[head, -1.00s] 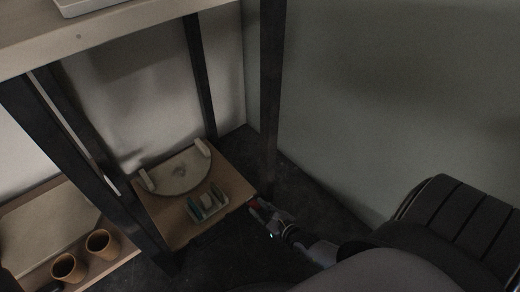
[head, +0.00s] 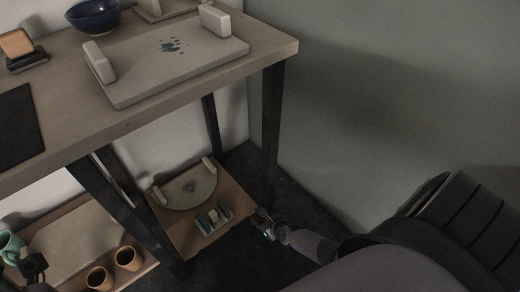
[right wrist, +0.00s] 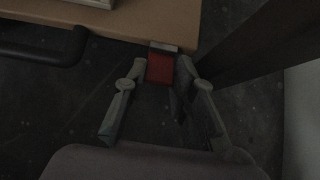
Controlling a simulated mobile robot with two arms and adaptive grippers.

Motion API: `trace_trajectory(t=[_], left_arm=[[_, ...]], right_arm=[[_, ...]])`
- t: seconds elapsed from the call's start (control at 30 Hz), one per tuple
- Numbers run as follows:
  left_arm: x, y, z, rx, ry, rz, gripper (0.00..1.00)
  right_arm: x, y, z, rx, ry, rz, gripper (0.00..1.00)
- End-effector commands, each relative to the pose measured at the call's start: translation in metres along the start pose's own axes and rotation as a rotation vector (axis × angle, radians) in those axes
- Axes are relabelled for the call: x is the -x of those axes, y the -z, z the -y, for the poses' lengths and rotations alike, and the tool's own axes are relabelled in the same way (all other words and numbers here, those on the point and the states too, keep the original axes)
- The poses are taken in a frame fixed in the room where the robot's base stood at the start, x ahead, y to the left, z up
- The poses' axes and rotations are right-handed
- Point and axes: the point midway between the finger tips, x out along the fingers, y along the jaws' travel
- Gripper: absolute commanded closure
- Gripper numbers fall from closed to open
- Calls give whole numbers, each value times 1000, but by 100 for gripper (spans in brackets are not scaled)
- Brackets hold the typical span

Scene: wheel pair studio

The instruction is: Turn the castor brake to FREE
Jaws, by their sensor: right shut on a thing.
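The castor brake is a red tab (right wrist: 160,68) with a pale metal end, at the edge of a low wooden platform (right wrist: 130,20). My right gripper (right wrist: 162,66) has its fingers on both sides of the red tab, shut on it. In the head view my right gripper (head: 261,219) is at the right front corner of the low platform (head: 236,201), and the tab is mostly hidden there. Brake markings cannot be read. What looks like my left gripper (head: 33,264) shows dark at the lower left edge; its fingers are unclear.
A table with a tray (head: 180,75) stands above the platform; its dark legs (head: 271,125) rise close by. The platform carries a rounded board (head: 186,190) and a small rack (head: 213,219). A dark bar handle (right wrist: 45,52) runs along the platform edge.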

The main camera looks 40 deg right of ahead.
Motion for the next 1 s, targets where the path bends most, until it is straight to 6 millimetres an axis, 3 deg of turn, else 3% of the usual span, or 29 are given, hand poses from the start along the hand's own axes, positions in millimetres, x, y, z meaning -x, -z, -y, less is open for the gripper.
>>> trace_trajectory(t=[0.5,0.53,0.8,1.0], left_arm=[[-4,0,0,0,0,1,60],[-4,0,0,0,0,1,60],[-4,0,0,1,0,1,60],[-4,0,0,1,0,1,60]], right_arm=[[0,-1,0,-1,0,-11,100],[0,-1,0,-1,0,-11,74],[0,-1,0,0,1,-11,56],[0,-1,0,0,1,-11,55]])
